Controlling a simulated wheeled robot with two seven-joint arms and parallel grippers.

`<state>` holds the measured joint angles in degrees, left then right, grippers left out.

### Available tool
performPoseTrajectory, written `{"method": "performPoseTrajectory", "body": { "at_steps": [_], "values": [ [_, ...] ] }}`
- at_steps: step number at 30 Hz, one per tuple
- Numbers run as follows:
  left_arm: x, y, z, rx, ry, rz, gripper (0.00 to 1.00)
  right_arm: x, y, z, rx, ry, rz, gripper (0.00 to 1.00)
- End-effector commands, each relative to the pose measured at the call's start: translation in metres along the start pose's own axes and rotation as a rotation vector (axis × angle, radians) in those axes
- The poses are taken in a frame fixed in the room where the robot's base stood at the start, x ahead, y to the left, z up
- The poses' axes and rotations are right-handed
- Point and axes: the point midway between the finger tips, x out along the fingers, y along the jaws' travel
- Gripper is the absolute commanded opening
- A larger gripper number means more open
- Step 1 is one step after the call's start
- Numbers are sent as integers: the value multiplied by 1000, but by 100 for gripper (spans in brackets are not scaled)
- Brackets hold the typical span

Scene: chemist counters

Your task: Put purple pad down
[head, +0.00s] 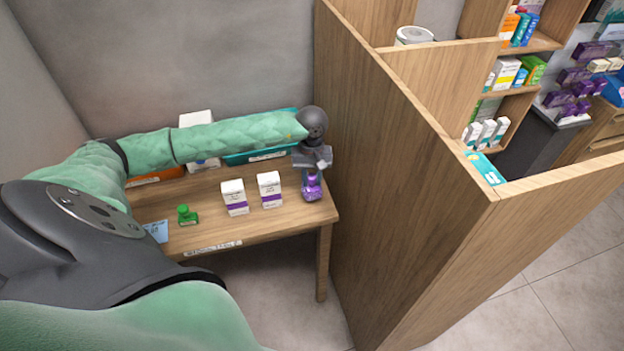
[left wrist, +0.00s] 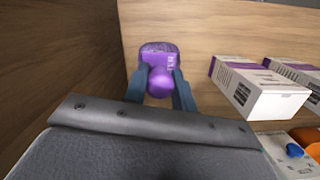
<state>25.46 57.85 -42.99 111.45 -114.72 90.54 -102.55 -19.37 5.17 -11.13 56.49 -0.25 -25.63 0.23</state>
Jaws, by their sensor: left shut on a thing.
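The purple pad (head: 312,190) is a small purple stamp-like object with a round knob, at the right end of the wooden table (head: 280,222). My left gripper (head: 312,174) is above it, pointing down, with its fingers around the knob. In the left wrist view the purple pad (left wrist: 159,62) sits between the two fingers of my left gripper (left wrist: 160,90), which is shut on it. The pad looks upright and at or very near the table top; I cannot tell if it touches. My right gripper does not show.
Two white boxes with purple bands (head: 234,197) (head: 269,189) stand left of the pad. A green stamp (head: 187,215) and a blue card (head: 156,231) are farther left. A teal tray (head: 262,153) lies behind. A tall wooden partition (head: 385,200) rises close on the right.

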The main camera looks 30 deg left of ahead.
Motion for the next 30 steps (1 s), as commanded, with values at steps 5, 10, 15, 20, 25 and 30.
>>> {"method": "performPoseTrajectory", "body": {
  "at_steps": [5,10,15,20,25,30],
  "values": [
    [14,0,-1,0,-1,0,8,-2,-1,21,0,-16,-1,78],
    [18,0,-2,1,1,1,8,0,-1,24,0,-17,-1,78],
    [19,0,-2,1,0,1,8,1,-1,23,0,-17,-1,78],
    [20,0,-2,1,0,1,8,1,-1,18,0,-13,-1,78],
    [21,0,-2,1,0,1,8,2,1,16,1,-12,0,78],
    [20,0,-2,1,0,1,48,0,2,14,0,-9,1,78]
  ]
}}
